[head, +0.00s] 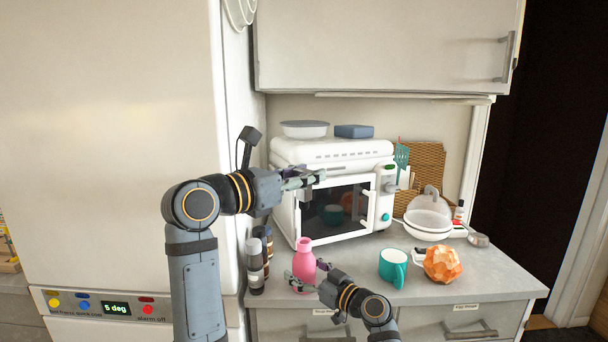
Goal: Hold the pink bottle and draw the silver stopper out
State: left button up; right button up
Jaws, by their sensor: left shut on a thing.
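The pink bottle (304,262) stands upright on the counter in front of the microwave. Its top shows no stopper in it. My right gripper (305,277) is low at the bottle, with its fingers on either side of the body; whether they press on it I cannot tell. My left gripper (316,177) is raised well above the bottle, in front of the microwave's upper front. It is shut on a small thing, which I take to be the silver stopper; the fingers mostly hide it.
The white microwave (335,152) stands behind the bottle. A teal mug (393,267) and an orange faceted object (442,264) are to the right. A white bowl (428,231) is farther back.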

dwell(0.3)
jog(key=v, duration=1.2)
